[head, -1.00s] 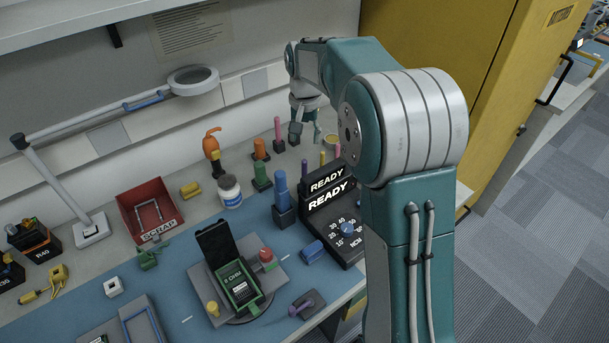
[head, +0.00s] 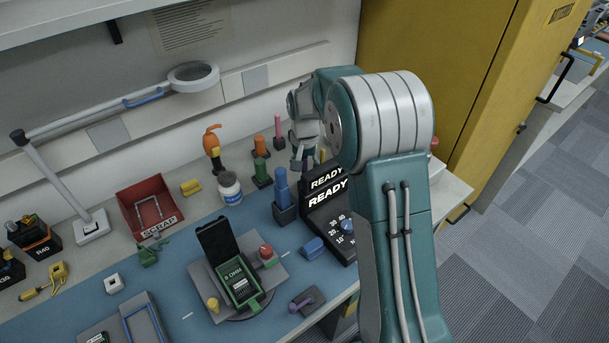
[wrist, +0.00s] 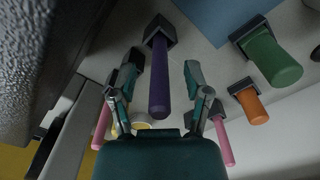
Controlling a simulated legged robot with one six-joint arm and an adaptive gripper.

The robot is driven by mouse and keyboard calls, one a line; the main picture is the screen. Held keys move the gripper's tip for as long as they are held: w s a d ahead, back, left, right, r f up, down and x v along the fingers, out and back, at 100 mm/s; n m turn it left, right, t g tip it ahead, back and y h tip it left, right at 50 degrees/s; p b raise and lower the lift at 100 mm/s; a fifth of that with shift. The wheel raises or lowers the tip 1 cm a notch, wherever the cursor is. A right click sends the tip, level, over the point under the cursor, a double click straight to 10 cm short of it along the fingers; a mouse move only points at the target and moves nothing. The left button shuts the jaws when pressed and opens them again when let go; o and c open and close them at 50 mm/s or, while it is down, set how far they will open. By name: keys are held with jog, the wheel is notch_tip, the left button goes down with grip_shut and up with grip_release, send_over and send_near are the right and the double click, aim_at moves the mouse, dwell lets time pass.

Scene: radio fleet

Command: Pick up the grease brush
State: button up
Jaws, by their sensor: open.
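My gripper (head: 306,160) hangs over the back right of the bench, behind the black READY unit (head: 328,195). In the wrist view my gripper (wrist: 161,68) is open. A purple handle (wrist: 160,85) in a dark square holder (wrist: 160,32) stands between the spread fingers in the picture, with no contact visible. A pink handle (wrist: 102,125) lies beyond the left finger and another pink handle (wrist: 223,140) beyond the right one. No label or bristles show, so I cannot tell which handle is the grease brush. My arm hides part of this area in the head view.
Orange (head: 260,146), green (head: 261,172) and blue (head: 282,188) handles stand left of my gripper. A white jar (head: 230,188) and a red scrap bin (head: 150,208) are farther left. A yellow cabinet (head: 430,90) rises at right. A yellow ring-shaped thing (wrist: 145,125) is partly hidden.

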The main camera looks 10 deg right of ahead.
jog(key=shift+f, duration=0.1)
grip_shut()
dwell(0.3)
